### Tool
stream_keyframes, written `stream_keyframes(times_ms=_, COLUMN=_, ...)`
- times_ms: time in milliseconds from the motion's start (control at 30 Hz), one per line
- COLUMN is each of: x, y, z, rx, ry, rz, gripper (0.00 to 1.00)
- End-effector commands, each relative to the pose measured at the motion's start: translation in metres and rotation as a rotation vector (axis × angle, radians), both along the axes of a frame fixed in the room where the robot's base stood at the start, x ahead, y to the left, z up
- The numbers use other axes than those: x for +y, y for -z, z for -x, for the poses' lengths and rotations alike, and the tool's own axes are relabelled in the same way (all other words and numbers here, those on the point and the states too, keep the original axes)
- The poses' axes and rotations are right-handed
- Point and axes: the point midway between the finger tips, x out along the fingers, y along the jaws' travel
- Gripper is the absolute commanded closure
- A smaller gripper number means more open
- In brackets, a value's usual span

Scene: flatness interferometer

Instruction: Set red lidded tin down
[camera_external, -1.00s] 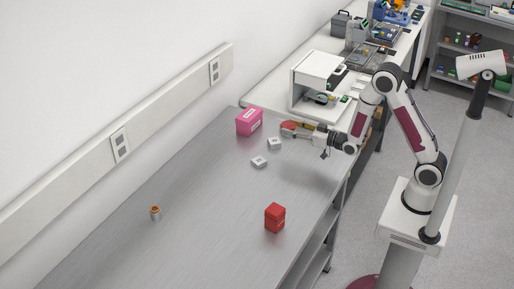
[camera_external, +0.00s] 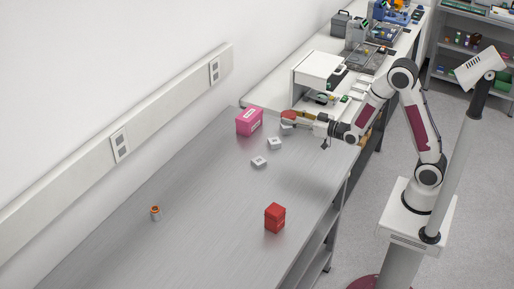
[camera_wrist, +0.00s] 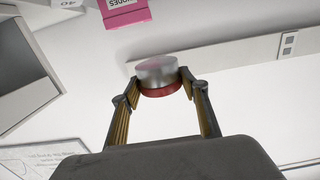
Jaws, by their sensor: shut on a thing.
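The red lidded tin (camera_external: 288,115) is at the far end of the steel bench. In the wrist view the tin (camera_wrist: 157,72) shows a silver body and a red band at the end nearer my gripper. My gripper (camera_external: 297,117) is shut on it, with one finger on each side; the fingertips also show in the wrist view (camera_wrist: 161,80). The tin appears held above the bench top.
A pink box (camera_external: 249,121) stands to the left of the tin and shows in the wrist view (camera_wrist: 126,12). Small white blocks (camera_external: 275,143) lie nearby. A red block stack (camera_external: 275,217) and an orange-topped cylinder (camera_external: 155,213) stand nearer. The bench middle (camera_external: 210,200) is clear.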

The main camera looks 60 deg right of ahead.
Motion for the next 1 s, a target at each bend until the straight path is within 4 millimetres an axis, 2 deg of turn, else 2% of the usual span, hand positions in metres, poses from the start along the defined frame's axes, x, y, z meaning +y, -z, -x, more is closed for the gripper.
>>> stream_keyframes(times_ms=367, x=0.059, y=-0.004, z=-0.021, rx=0.002, ry=-0.042, rz=0.0, gripper=0.78)
stream_keyframes(times_ms=700, x=0.135, y=-0.009, z=-0.035, rx=0.003, ry=-0.086, rz=0.0, gripper=0.78)
stream_keyframes(times_ms=1000, x=0.207, y=-0.012, z=-0.036, rx=0.003, ry=-0.126, rz=0.0, gripper=0.78)
